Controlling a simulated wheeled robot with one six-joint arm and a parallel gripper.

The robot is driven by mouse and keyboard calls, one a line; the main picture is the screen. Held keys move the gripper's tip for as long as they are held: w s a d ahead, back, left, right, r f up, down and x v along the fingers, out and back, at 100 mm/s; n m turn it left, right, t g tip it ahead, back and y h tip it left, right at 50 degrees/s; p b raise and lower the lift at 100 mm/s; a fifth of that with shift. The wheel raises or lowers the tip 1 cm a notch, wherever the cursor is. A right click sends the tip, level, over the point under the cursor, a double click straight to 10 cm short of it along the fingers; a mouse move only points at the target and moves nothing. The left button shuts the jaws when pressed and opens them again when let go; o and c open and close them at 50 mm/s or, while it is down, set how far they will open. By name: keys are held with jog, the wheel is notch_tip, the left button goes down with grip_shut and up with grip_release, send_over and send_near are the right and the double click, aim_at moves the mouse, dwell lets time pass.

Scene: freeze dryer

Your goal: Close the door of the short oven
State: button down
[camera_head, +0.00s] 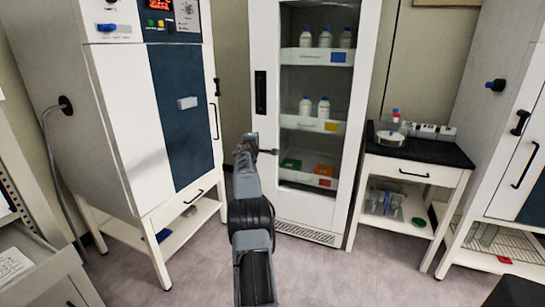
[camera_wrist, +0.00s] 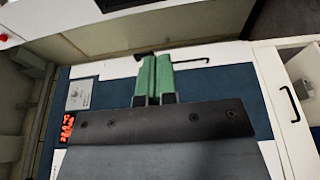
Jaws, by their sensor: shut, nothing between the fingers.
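The oven (camera_head: 122,115) stands at the left on a white stand. It has a white front with a dark blue door panel (camera_head: 183,140) and a black handle (camera_head: 216,120) near the panel's right edge. The door looks about flush with the body; I cannot tell whether a small gap is left. In the wrist view the blue panel (camera_wrist: 225,82) and the black handle (camera_wrist: 190,63) show sideways beyond my gripper (camera_wrist: 153,80). Its green fingers are together and empty, close to the handle in the picture; contact cannot be told. In the head view the fingertips are unclear.
A tall glass-door cabinet (camera_head: 262,200) with bottles stands behind my arm. A small table (camera_head: 425,152) with a balance is to its right. Another white unit with a black handle (camera_head: 526,165) stands at the far right. Open floor (camera_head: 345,280) lies between.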

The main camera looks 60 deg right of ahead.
jog(key=s+a+b, duration=0.1)
jog(key=s+b, duration=0.7)
jog(key=s, duration=0.3)
jog(key=shift+b, duration=0.35)
